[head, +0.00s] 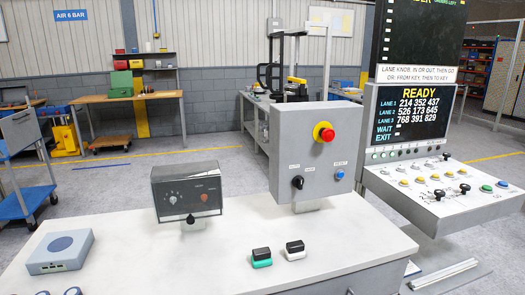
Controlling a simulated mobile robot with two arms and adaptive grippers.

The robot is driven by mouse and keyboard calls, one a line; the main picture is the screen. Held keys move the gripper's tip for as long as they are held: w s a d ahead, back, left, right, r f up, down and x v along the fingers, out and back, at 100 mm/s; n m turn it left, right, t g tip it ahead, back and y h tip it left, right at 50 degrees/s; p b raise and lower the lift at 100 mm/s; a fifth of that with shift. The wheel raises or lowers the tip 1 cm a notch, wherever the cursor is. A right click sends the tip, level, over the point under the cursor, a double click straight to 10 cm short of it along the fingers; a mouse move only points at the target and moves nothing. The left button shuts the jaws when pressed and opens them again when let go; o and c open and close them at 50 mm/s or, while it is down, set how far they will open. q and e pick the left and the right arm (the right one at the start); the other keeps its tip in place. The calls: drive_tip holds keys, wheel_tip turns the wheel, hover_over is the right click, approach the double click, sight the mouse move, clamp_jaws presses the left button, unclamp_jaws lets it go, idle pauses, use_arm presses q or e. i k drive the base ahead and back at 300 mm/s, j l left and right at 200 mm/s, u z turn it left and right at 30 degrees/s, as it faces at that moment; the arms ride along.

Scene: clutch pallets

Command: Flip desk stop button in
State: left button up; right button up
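A red mushroom button with a yellow collar (325,132) sits on the upright grey control box (290,150) on the white desk (330,240). From this angle I cannot tell whether it is pressed in or out. Below it the box carries a black selector knob (297,182) and a blue button (340,174). Left of that box stands a smaller dark-faced box (180,170) with a knob and a small red-orange round control (209,196). Neither of my grippers shows in the head view.
Green-and-black (261,258) and white-and-black (295,250) rocker-like pieces are at the desk front. A grey-blue device (60,252) sits at the left. A console with a screen (412,113) and sloped button panel (440,188) stands at the right. The desk's middle is mostly clear.

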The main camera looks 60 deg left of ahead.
sight(329, 136)
drive_tip(key=u, duration=1.5)
